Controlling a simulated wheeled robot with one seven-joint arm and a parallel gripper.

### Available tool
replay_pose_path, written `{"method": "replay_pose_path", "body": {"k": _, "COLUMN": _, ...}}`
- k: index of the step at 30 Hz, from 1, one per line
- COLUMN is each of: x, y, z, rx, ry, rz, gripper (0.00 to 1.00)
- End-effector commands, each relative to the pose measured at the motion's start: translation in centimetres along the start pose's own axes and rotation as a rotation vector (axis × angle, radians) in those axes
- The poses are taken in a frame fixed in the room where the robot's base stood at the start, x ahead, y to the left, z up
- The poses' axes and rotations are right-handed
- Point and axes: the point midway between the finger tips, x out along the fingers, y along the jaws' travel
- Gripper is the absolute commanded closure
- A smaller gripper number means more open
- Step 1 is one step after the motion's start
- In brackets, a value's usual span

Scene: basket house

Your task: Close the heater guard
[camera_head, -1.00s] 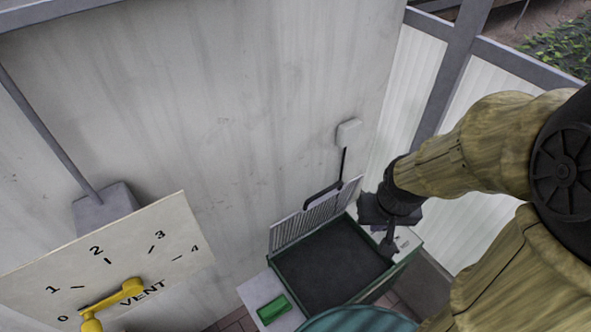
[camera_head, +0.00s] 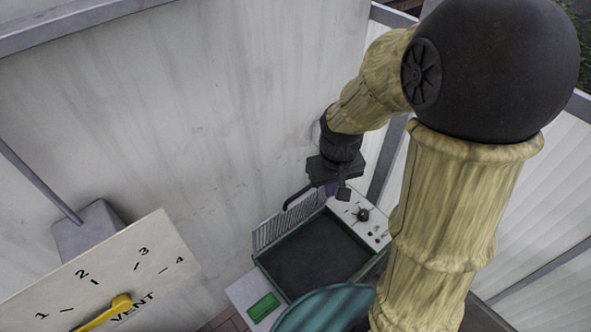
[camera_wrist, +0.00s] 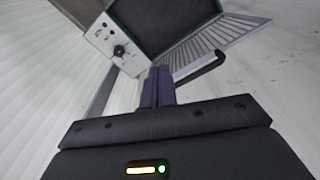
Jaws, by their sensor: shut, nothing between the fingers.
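The heater (camera_head: 258,259) is a green-rimmed box with a dark top, low against the wall. Its guard, a pale slatted grille (camera_head: 270,232), stands raised along the back edge; it also shows in the wrist view (camera_wrist: 222,30). A dark bar handle (camera_head: 296,197) sticks out at the grille's upper part; in the wrist view the handle (camera_wrist: 203,66) lies just right of my fingers. My gripper (camera_head: 341,192) is shut and empty above the heater's back right corner. In the wrist view its purple fingertips (camera_wrist: 158,72) are together, seemingly beside the handle; contact cannot be told.
A white control panel (camera_head: 350,208) with dark knobs is on the heater's right side. A green block (camera_head: 263,307) sits on the ledge at its left. A vent board (camera_head: 150,250) with a yellow lever is at lower left. A teal round thing (camera_head: 325,308) is in front.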

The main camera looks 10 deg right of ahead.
Motion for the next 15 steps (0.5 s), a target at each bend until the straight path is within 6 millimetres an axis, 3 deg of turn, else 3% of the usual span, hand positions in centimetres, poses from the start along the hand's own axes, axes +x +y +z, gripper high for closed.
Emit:
{"method": "replay_pose_path", "body": {"k": 1, "x": -1.7, "y": -0.7, "z": -1.9, "rx": -0.051, "ry": -0.042, "rz": -0.001, "gripper": 1.0}}
{"method": "replay_pose_path", "body": {"k": 7, "x": -3.7, "y": -4.0, "z": -7.4, "rx": -0.261, "ry": -0.213, "rz": 0.007, "gripper": 1.0}}
{"method": "replay_pose_path", "body": {"k": 12, "x": -4.4, "y": -6.5, "z": -10.3, "rx": -0.397, "ry": -0.327, "rz": 0.02, "gripper": 1.0}}
{"method": "replay_pose_path", "body": {"k": 15, "x": -4.3, "y": -7.2, "z": -11.0, "rx": -0.432, "ry": -0.361, "rz": 0.024, "gripper": 1.0}}
